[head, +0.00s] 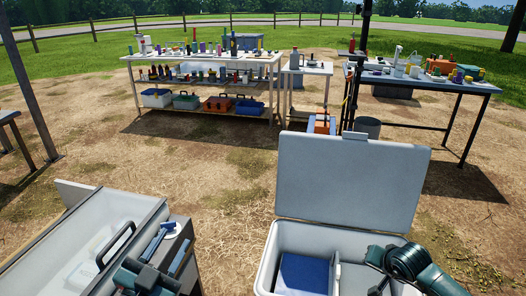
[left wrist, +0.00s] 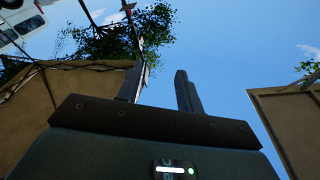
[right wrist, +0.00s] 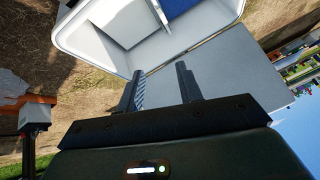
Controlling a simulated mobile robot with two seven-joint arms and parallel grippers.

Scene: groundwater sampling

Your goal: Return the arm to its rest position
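My left gripper (head: 168,250) is at the lower left of the head view, beside an open white case. In the left wrist view (left wrist: 158,88) its two fingers stand apart with only sky and tree branches between them. My right arm (head: 415,264) reaches over the right side of an open white cooler (head: 262,270). The right gripper is mostly hidden at the bottom edge of the head view. In the right wrist view (right wrist: 158,88) its fingers are apart and empty, with the cooler and its lid (right wrist: 225,75) beyond them.
The cooler lid (head: 345,180) stands raised, and a blue item (head: 303,273) lies inside. The open white case (head: 105,225) is at the left. A white shelf table (head: 205,58) and a dark table (head: 430,82) hold sampling gear farther back. Dry ground between is mostly clear.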

